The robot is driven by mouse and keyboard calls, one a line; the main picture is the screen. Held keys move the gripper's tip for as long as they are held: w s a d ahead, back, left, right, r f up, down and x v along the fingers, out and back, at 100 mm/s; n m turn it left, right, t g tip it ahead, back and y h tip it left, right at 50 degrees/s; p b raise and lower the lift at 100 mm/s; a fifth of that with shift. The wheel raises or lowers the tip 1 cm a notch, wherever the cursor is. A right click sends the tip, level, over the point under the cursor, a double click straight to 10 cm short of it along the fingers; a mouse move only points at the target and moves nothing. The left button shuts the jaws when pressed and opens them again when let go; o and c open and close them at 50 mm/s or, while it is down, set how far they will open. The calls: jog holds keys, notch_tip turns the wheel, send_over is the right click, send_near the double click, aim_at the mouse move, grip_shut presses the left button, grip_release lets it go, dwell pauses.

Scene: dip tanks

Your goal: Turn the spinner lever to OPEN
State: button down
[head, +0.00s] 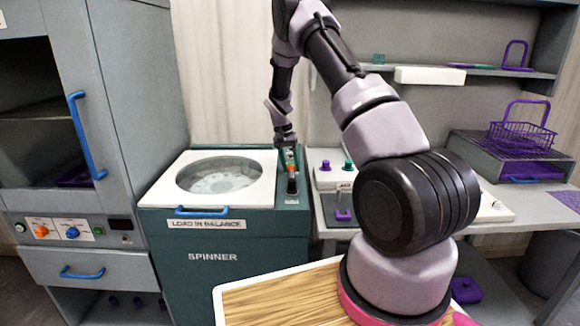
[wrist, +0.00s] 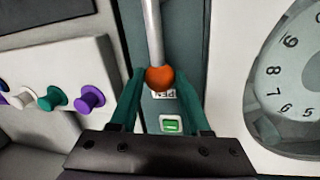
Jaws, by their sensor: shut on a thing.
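The spinner (head: 212,256) is a teal cabinet with a white lid and a round window. Its lever shows in the wrist view as a grey shaft (wrist: 153,30) ending in an orange ball knob (wrist: 159,79). My gripper (wrist: 160,76) has its teal fingers on both sides of the knob and is shut on it. In the head view my gripper (head: 287,142) is above the narrow control strip at the spinner's right. A small white label (wrist: 164,95) lies just below the knob, partly hidden, so I cannot read it fully. A green indicator (wrist: 171,126) is below it.
The white lid (head: 154,191) with a blue handle (head: 202,211) is shut beside the strip. A bench panel (wrist: 50,70) with coloured knobs stands close on the other side. A black knob (head: 292,186) is at the strip's front. A grey cabinet (head: 128,90) stands left.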

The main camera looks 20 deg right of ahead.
jog(key=shift+d, duration=0.1)
jog(key=shift+c, duration=1.9)
grip_release()
notch_tip(320, 180, up, 11)
jog(key=w+a, duration=0.1)
jog(key=shift+a+f, duration=0.2)
jog(key=shift+a, duration=0.2)
